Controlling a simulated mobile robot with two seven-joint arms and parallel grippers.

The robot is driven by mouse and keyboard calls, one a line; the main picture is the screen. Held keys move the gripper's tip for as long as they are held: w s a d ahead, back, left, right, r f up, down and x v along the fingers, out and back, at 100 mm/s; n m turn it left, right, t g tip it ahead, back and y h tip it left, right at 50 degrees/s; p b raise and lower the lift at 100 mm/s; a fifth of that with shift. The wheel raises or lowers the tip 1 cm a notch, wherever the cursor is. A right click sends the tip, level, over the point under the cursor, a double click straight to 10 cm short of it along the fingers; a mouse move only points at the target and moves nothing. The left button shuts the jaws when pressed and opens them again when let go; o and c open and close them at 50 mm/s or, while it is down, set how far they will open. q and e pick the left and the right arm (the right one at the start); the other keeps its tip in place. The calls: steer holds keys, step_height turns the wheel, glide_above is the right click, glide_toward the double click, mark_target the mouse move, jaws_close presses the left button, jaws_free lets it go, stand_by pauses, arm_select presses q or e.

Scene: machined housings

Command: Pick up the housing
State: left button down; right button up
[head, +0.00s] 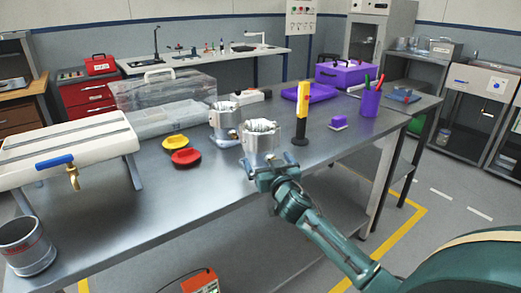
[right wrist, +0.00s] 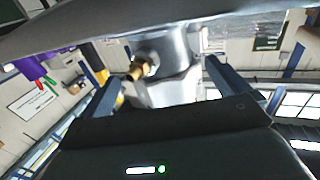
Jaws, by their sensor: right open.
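Two silvery machined housings stand upright on the steel table: a nearer housing (head: 260,143) and a farther housing (head: 224,122) behind it to the left. My right gripper (head: 271,164) is open at the front of the nearer housing, low on its body. In the right wrist view, which is upside down, a grey housing (right wrist: 168,62) with a brass fitting (right wrist: 140,69) shows between the spread fingers (right wrist: 172,80). I cannot tell whether the fingers touch it. My left gripper is not in view.
A yellow-black tool (head: 301,112) stands close right of the nearer housing. Yellow (head: 175,142) and red (head: 186,157) round parts lie to the left. A purple cup (head: 370,102) stands farther right. The table front (head: 180,205) is mostly clear.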

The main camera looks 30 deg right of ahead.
steer(key=shift+x, duration=2.6)
steer(key=shift+a, duration=0.1)
steer(key=shift+r, duration=0.1)
steer(key=shift+c, duration=0.4)
steer(key=c, duration=1.5)
steer(key=shift+w+r, duration=0.1)
steer(key=shift+r, duration=0.2)
